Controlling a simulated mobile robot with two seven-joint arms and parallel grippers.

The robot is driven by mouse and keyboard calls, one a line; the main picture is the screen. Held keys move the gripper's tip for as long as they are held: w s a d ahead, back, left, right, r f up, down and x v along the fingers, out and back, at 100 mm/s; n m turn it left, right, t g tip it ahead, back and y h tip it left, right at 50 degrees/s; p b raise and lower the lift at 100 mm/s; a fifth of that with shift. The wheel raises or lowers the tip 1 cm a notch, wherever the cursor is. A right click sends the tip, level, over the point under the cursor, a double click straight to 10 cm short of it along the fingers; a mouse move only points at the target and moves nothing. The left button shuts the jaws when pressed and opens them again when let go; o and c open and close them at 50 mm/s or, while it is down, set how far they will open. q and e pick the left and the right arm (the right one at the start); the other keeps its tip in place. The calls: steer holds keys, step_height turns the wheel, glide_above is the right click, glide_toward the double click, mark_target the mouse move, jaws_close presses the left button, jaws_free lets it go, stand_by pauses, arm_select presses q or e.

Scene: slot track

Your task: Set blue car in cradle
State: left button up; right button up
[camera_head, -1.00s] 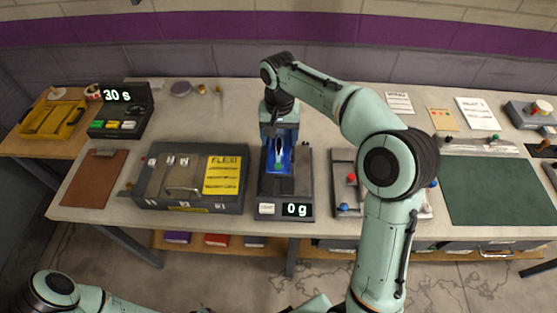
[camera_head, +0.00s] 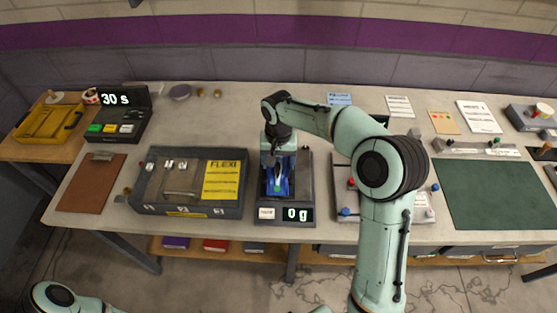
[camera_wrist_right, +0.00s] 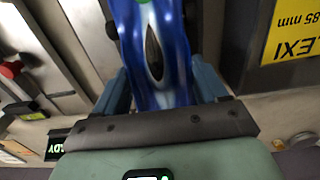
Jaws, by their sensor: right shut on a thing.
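The blue car (camera_head: 279,182) is held nose-down or tilted over the dark scale (camera_head: 309,185), whose display reads 0 g. My right gripper (camera_head: 278,163) is shut on the car from above. In the right wrist view the blue car (camera_wrist_right: 150,35) sits between both fingers of the gripper (camera_wrist_right: 160,82), with white stripes and a dark cockpit opening. The cradle cannot be made out clearly; the car and gripper cover the middle of the scale. Whether the car touches anything below is hidden. My left gripper is out of view.
A grey case with a yellow FLEXI label (camera_head: 222,180) stands close left of the scale. A tray with small coloured knobs (camera_head: 420,213) lies to the right, partly behind my right arm. A timer box (camera_head: 118,115) reads 30 s. A green mat (camera_head: 500,190) lies further right.

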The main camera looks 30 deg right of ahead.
mark_target(278, 161)
steer(key=shift+f, duration=0.55)
steer(key=o, duration=1.1)
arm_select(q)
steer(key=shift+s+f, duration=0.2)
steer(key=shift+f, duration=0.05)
arm_select(e)
steer(key=shift+r, duration=0.35)
arm_select(q)
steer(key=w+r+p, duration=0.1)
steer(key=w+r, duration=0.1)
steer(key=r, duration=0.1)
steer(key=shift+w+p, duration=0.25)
steer(key=shift+p, duration=0.15)
arm_select(e)
step_height(278, 161, up, 12)
steer(key=shift+r, duration=0.25)
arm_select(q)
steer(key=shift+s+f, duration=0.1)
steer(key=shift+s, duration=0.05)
arm_select(e)
steer(key=shift+f, duration=0.1)
